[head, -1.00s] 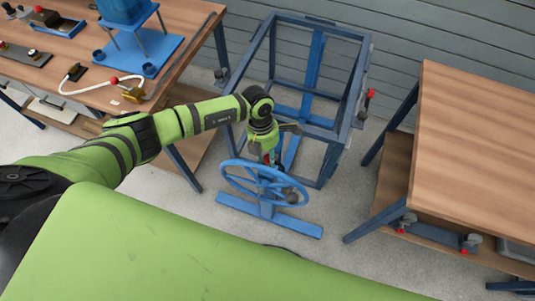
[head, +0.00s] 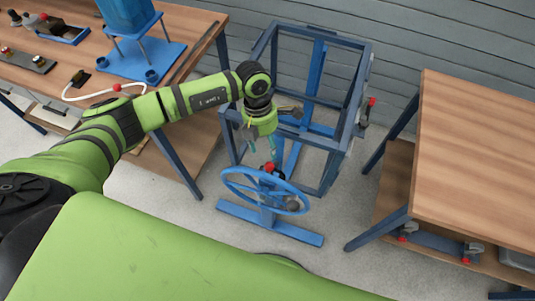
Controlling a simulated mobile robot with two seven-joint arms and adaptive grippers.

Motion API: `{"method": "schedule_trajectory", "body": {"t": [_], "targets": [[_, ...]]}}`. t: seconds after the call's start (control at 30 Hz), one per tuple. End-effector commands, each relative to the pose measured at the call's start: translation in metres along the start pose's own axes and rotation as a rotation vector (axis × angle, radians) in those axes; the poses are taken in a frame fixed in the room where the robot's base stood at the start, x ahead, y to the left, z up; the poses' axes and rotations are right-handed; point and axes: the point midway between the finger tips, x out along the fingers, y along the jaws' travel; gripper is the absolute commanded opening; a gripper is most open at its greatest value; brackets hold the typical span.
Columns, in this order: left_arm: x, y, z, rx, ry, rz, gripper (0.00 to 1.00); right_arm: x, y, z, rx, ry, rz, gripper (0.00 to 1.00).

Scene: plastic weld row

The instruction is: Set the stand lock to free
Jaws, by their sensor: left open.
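A blue stand (head: 232,210) with a flat foot stands on the floor and carries a blue handwheel (head: 226,184). A red knob (head: 268,167) shows at the back rim of the wheel, beside dark parts near the hub. I cannot tell from this view which way the lock is set. My left gripper (head: 262,148) is open and empty, pointing down just above and behind the red knob, apart from it as far as I can see. My right gripper is not in view.
A blue open frame (head: 362,75) stands behind the wheel, with a red-tipped lever (head: 371,102) on its right side. A wooden bench (head: 480,150) is at the right. Another bench (head: 185,22) with fixtures is at the left. Floor around the stand is clear.

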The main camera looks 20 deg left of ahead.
Motion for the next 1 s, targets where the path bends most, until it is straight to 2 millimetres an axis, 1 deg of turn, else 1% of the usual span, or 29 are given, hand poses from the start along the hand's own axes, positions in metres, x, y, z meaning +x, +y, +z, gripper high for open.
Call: {"method": "schedule_trajectory", "body": {"t": [0.03,0.1,0.23,0.4,0.83,0.87,0.93,0.97,1.0], "targets": [[-0.01,0.001,0.0,0.001,-0.002,0.002,0.54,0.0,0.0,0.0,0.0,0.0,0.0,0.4],[-0.019,0.001,0.0,0.001,-0.003,0.001,0.54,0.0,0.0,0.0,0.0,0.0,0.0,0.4],[-0.03,0.0,0.0,0.0,0.0,0.0,0.54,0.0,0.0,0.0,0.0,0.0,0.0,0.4],[-0.033,0.0,0.0,0.0,0.0,-0.001,0.54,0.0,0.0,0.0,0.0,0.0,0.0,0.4],[-0.033,-0.001,0.0,0.0,-0.001,-0.002,0.54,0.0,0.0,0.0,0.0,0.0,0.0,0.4],[-0.032,-0.002,0.001,0.001,-0.003,-0.006,0.54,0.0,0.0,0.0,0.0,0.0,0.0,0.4],[-0.03,-0.011,0.004,0.008,-0.024,-0.036,0.54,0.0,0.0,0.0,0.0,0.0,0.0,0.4],[-0.029,-0.019,0.008,0.013,-0.043,-0.062,0.54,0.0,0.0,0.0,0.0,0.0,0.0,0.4],[-0.027,-0.033,0.013,0.019,-0.076,-0.108,0.54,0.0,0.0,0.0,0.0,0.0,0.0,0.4]]}}
